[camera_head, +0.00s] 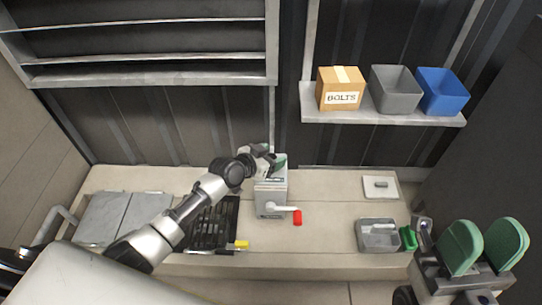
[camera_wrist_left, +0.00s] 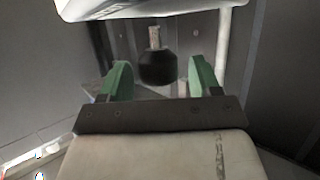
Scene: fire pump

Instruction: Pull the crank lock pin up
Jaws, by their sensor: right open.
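The grey pump box (camera_head: 271,199) stands on the bench. Its crank (camera_head: 283,208) has a pale arm and a red grip (camera_head: 297,217) on the front. My left gripper (camera_head: 268,161) is at the top of the box and hides part of it. In the left wrist view, a round black knob on a light stem, which looks like the lock pin (camera_wrist_left: 157,68), shows between the green fingers of my left gripper (camera_wrist_left: 160,84). They are open, with a gap on each side of the knob. My right gripper (camera_head: 484,246) is open and empty at the lower right.
A black grate (camera_head: 211,224) and a yellow-ended tool (camera_head: 241,244) lie left of the box. A grey tray (camera_head: 377,236) and a green item (camera_head: 408,238) are at the bench's right. A bolts box (camera_head: 340,90), grey bin (camera_head: 396,90) and blue bin (camera_head: 442,91) stand on the shelf.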

